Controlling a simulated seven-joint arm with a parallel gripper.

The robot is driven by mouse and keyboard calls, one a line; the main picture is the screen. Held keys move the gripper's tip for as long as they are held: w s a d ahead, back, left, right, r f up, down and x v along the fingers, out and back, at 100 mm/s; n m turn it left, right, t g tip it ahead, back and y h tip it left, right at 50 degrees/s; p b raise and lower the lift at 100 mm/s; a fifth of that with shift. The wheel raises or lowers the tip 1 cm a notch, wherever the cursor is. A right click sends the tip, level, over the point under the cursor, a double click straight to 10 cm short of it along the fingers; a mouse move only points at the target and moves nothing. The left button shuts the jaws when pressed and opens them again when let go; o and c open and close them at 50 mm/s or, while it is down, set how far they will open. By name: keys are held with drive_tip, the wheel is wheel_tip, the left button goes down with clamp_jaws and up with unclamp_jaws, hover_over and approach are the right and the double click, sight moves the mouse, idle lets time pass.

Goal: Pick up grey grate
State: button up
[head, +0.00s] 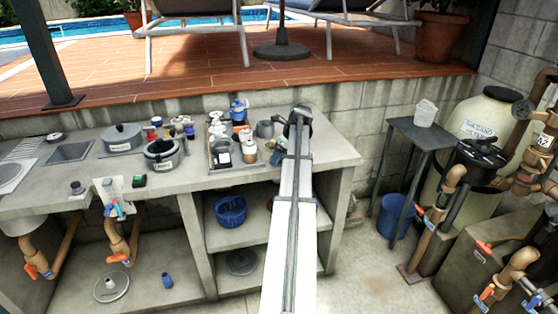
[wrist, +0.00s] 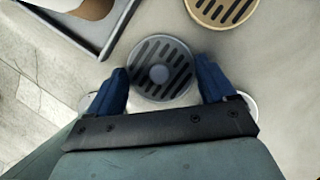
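The grey grate (wrist: 150,87) is a round slotted disc with a plain round centre, lying flat on the pale concrete counter in the wrist view. My gripper (wrist: 162,67) is open, with one blue finger on the left of the grate and one on the right. The grate lies between and just beyond the fingertips, and I cannot tell whether they touch it. In the head view my gripper (head: 299,118) is over the right part of the counter (head: 325,150). I cannot make out the grate there.
A tan slotted grate (wrist: 222,10) lies beyond, to the right. A dark-edged tray (wrist: 122,22) is close on the left. Pale round things show partly behind both fingers. A grey pot (head: 265,129) and several bottles stand left of my gripper; the counter's right end is clear.

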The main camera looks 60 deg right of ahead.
drive_tip(key=c, duration=0.4)
drive_tip(key=shift+r, duration=0.1)
drive_tip(key=shift+r, duration=0.55)
wheel_tip(320, 180, up, 2)
drive_tip(key=shift+r, duration=0.2)
drive_tip(key=s, duration=1.8)
drive_tip(key=shift+f, duration=0.1)
